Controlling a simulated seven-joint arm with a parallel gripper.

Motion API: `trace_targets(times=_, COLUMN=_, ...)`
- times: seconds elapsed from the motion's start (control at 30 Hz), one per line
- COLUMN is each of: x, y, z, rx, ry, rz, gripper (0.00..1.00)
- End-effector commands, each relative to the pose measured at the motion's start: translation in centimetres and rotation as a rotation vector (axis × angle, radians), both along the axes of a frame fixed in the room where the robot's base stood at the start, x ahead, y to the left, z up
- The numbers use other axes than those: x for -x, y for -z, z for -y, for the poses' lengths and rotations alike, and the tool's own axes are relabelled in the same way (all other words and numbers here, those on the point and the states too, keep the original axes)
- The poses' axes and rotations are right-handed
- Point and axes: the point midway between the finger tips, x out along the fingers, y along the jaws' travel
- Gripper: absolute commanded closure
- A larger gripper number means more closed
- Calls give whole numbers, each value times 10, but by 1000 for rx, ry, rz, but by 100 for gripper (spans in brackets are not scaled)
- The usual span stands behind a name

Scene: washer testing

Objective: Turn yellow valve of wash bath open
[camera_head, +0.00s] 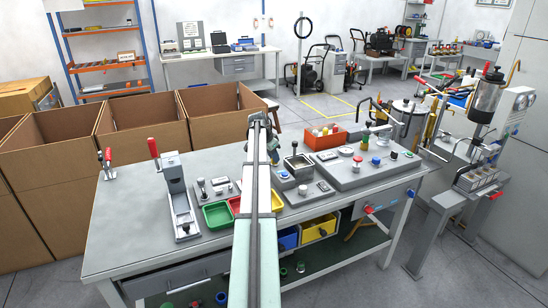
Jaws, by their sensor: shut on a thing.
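A long pale arm of mine runs from the bottom edge up the middle of the picture. Its far end, with my gripper (268,124), is narrow and dark and is seen nearly end-on above the back of the grey workbench (135,225). The fingers are too small to make out clearly, and what they hold is hidden.
A clamp press (175,190) stands on the bench left. Green (217,215) and yellow bins (318,229) flank the arm. A control panel (365,169) with knobs and an orange box (324,137) are right. Cardboard boxes (145,125) stand behind left. The bench's left front is clear.

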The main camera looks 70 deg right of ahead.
Motion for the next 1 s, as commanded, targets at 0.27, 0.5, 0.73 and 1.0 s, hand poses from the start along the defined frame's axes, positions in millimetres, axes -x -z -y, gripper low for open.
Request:
trace_targets(times=0.27, x=-1, y=1, z=1, rx=-2, ry=169, rz=0, gripper=100)
trace_targets(times=0.5, x=-1, y=1, z=1, rx=-2, ry=242, rz=0, gripper=100)
trace_targets(times=0.73, x=-1, y=1, z=1, rx=-2, ry=263, rz=1, gripper=100)
trace_targets(times=1.0, x=-1, y=1, z=1, rx=-1, ry=264, rz=1, gripper=100)
